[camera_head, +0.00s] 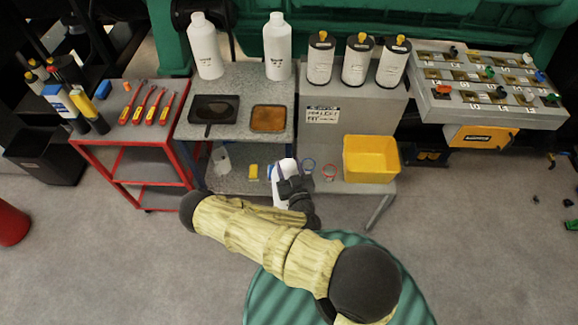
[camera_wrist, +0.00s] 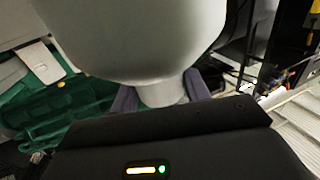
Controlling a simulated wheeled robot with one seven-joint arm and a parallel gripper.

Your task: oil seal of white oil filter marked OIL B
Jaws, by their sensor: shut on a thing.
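My gripper (camera_head: 290,184) is shut on a white bottle-like thing (camera_head: 281,167), held in front of the bench. In the wrist view the white thing (camera_wrist: 135,35) has a wide round body and a narrower neck between the two jaws (camera_wrist: 160,92); no marking on it shows. Three white canisters with black tops and yellow caps (camera_head: 320,62) (camera_head: 357,60) (camera_head: 393,63) stand on the grey bench; their labels are too small to read. A blue ring (camera_head: 309,160) and a red ring (camera_head: 330,166) show low beside my gripper. I cannot tell which is the oil seal.
Two white bottles (camera_head: 205,47) (camera_head: 277,47) stand behind a black pan (camera_head: 213,109) and an amber tray (camera_head: 268,118). A yellow bin (camera_head: 370,160) is right of my gripper. A red tool cart (camera_head: 110,142) stands left; a slotted parts board (camera_head: 487,82) is right. The front floor is open.

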